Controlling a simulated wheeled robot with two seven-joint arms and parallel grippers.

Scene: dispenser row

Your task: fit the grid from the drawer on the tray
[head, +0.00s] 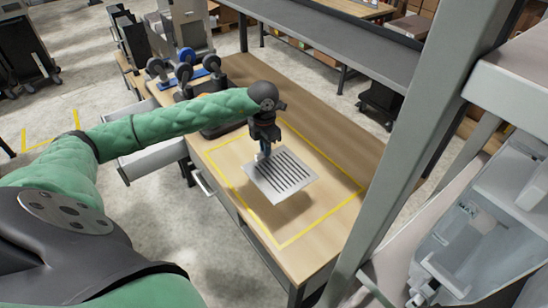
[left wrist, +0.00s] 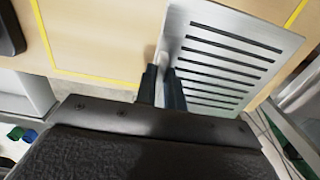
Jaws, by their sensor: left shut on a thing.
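The grid (head: 282,176) is a flat silver plate with a row of dark slots. My left gripper (head: 264,153) is shut on its edge and holds it above the wooden table, with a shadow below. In the left wrist view the grid (left wrist: 205,62) extends up and right from the fingertips of my left gripper (left wrist: 163,72). An open pale drawer (head: 160,158) juts out at the table's left side; its inside is mostly hidden by my arm. I cannot make out a tray for certain. My right gripper is out of view.
A yellow taped outline (head: 318,232) marks the wooden tabletop (head: 345,165), which is mostly clear inside it. Dark equipment with blue round parts (head: 187,62) stands at the table's back left. A grey post (head: 425,125) and a pale machine (head: 480,235) stand at the right.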

